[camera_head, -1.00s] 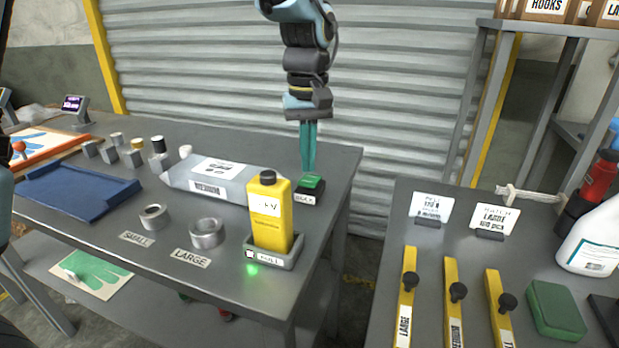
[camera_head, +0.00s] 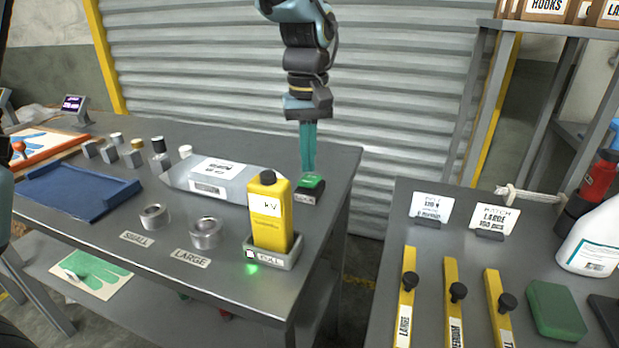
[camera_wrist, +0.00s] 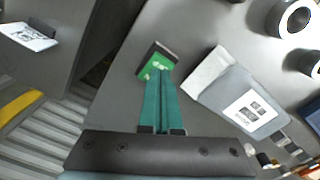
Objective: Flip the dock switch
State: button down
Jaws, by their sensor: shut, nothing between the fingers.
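A small black block with a green top (camera_head: 311,183) and a white label on its front stands near the right end of the long grey table; it looks like the switch. In the wrist view the green top (camera_wrist: 158,66) shows pale marks. My gripper (camera_head: 308,170) points straight down with its teal fingers together and empty. Its tips are at the green top, seemingly touching it; they hide part of it. In the wrist view the fingertips (camera_wrist: 161,74) overlap its near edge. A yellow bottle (camera_head: 268,215) stands in a grey dock (camera_head: 283,262) with a lit green light.
A gap separates this table from the right table (camera_head: 385,300), which holds yellow tools and signs.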

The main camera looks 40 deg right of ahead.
aim_at(308, 181)
jog(key=shift+f+b, duration=0.75)
jog(key=shift+f, duration=0.6)
dwell(0.6)
jog(key=shift+r, duration=0.15)
notch_tip(308, 181, up, 7)
jog(key=p, duration=0.6)
dwell(0.6)
